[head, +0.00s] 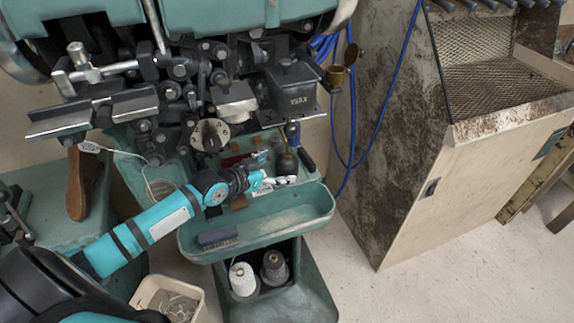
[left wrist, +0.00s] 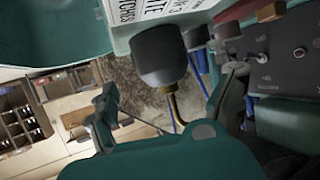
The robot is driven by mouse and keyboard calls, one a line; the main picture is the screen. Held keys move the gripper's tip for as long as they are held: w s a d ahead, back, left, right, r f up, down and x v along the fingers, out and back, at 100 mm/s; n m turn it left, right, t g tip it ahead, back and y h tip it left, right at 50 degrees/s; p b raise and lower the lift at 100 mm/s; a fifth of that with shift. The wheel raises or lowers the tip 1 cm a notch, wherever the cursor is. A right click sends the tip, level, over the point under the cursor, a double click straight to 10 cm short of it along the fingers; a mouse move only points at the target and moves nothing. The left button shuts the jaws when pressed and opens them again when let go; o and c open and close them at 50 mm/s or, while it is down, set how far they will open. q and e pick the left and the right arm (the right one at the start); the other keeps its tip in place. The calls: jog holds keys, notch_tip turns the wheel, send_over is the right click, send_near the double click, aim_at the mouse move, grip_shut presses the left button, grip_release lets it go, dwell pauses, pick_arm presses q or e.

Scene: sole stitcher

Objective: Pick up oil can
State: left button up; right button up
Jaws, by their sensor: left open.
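The oil can has a dark rounded body and a thin bent brass spout. In the head view the oil can (head: 287,163) stands at the back of the green tray (head: 325,203), partly hidden behind my left gripper (head: 266,181). In the left wrist view the oil can (left wrist: 160,62) appears upside down, with its spout pointing down the picture. My left gripper (left wrist: 170,98) is open and empty, its two fingers spread to either side of the can's spout in that view. I cannot tell whether either finger touches it. My right gripper is not in view.
The stitching machine with a black WAX box (head: 293,88) overhangs the tray. A blue-grey block (head: 218,237) lies at the tray's front. Thread spools (head: 243,279) stand below. A brown shoe sole (head: 80,184) is at left, a rusty cabinet (head: 480,170) at right.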

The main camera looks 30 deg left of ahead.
aim_at(287, 162)
pick_arm(q)
jog(key=shift+w, duration=0.3)
jog(key=x, duration=0.4)
jog(key=shift+w+r, duration=0.2)
jog(key=shift+w, duration=0.05)
jog(key=shift+w+d+f, duration=0.1)
jog(key=shift+w, duration=0.05)
jog(key=shift+c, duration=0.9)
jog(key=c, duration=1)
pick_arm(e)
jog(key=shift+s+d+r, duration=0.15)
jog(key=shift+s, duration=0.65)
